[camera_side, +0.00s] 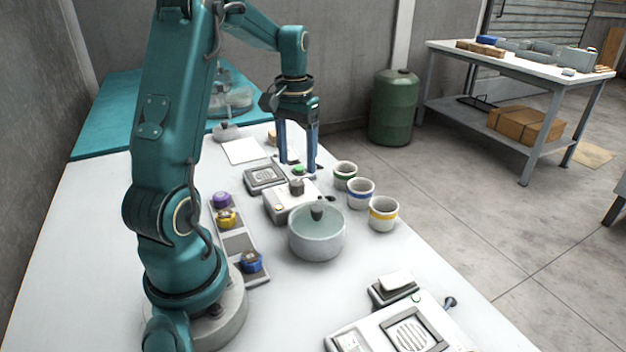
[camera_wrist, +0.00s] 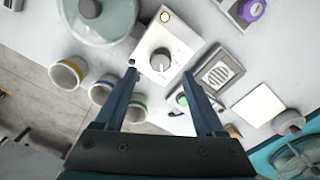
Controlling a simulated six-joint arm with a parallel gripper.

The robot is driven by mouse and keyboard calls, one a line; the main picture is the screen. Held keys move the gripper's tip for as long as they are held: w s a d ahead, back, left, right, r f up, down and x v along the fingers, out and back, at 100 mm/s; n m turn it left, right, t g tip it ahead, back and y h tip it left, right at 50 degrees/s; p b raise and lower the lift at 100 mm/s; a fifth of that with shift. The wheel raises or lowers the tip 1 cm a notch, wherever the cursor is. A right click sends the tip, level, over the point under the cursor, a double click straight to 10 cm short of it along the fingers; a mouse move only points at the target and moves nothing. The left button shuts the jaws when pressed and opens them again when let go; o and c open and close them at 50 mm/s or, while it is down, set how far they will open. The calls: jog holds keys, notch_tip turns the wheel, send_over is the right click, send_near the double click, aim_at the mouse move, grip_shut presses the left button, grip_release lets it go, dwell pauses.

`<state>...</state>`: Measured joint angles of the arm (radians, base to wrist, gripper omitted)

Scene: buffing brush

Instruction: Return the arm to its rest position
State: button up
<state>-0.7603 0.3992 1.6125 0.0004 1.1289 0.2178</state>
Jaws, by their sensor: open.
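My gripper (camera_side: 298,166) hangs from the teal arm with its two blue fingers pointing down over the far part of the white table. It also shows in the wrist view (camera_wrist: 159,74), where the fingers are apart with nothing held between them. In the side view the knob box (camera_side: 283,203) is just in front of the fingers.
A lidded pot (camera_side: 316,236) stands nearest the knob box. Cups with green (camera_side: 345,177), blue (camera_side: 360,194) and yellow (camera_side: 383,214) bands stand to the right. A rack (camera_side: 238,243) holds purple, yellow and blue pieces. A grilled panel (camera_side: 405,330) lies in front. The table's left side is clear.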

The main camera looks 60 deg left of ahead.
jog(key=d+r+m+t+y, duration=0.1)
jog(key=d+r+m+t, duration=0.1)
jog(key=d+r, duration=0.35)
jog(key=d+r+m+t, duration=0.1)
jog(key=d+r+m, duration=0.15)
jog(key=d, duration=0.55)
jog(key=s+d+f+m+t+h, duration=0.1)
jog(key=s+d+f+t, duration=0.1)
jog(key=s+d, duration=0.6)
jog(key=shift+s+f+m+t, duration=0.15)
jog(key=shift+f+m+t, duration=0.05)
jog(key=shift+m+t, duration=0.15)
